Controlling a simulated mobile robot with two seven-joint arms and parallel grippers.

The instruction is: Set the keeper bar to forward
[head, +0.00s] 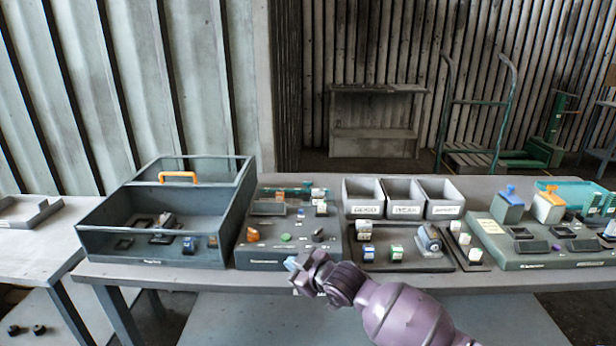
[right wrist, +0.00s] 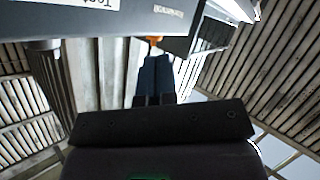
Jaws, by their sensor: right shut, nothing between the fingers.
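I cannot single out the keeper bar with certainty at this size. The grey housing (head: 150,262) with an open front and an orange handle (head: 178,177) stands at the left of the bench. Next to it is a dark sloped panel (head: 290,257) with small orange, green and dark parts. My right gripper (head: 292,264) is just in front of this panel's front edge, touching nothing I can make out. In the right wrist view its blue fingers (right wrist: 153,78) are together and empty, below a dark labelled face (right wrist: 150,14) and a small orange part (right wrist: 153,40). My left gripper is out of view.
Three grey bins (head: 408,198) stand behind a tray with small blocks (head: 396,253). Another dark panel (head: 550,262) with blue and orange-topped parts is at the right. A side table (head: 40,245) stands at the left. The space before the bench is open.

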